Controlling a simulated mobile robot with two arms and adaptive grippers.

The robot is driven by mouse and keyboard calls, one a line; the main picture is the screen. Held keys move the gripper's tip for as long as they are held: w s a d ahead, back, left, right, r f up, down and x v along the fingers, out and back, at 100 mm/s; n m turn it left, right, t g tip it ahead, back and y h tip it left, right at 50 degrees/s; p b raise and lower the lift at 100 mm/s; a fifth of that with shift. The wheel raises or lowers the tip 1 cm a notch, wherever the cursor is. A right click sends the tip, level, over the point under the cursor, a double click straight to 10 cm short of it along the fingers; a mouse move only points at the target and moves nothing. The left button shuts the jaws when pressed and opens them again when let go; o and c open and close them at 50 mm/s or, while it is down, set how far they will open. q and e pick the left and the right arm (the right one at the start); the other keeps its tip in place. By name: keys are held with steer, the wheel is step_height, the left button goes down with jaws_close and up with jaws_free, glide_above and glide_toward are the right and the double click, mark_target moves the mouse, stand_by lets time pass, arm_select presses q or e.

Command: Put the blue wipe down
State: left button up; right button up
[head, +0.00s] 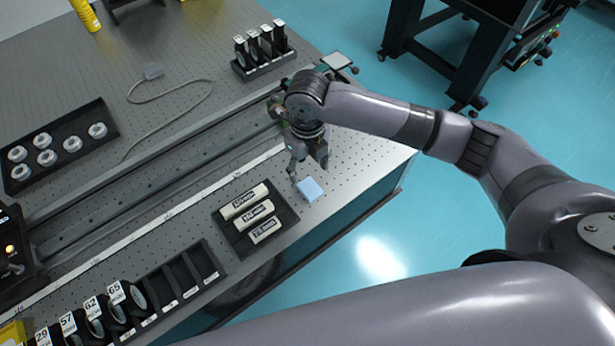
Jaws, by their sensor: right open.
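The blue wipe (310,189) is a small light-blue square. It appears to lie on the perforated optical table (345,165) near its front edge, to the right of a black tray. My right gripper (308,172) is just above and behind the wipe, pointing down, with its fingers apart. One fingertip is close to the wipe's left side; I cannot tell whether it touches. My left gripper is not in view.
The black tray (232,236) holds three labelled cylinders. A slotted rack (180,290) with several numbered round optics stands at lower left. A rail (150,165) crosses the table. A holder (265,66) with black-and-white items stands behind my gripper. Bare table lies right of the wipe.

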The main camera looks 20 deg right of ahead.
steer(key=shift+r, duration=2.4)
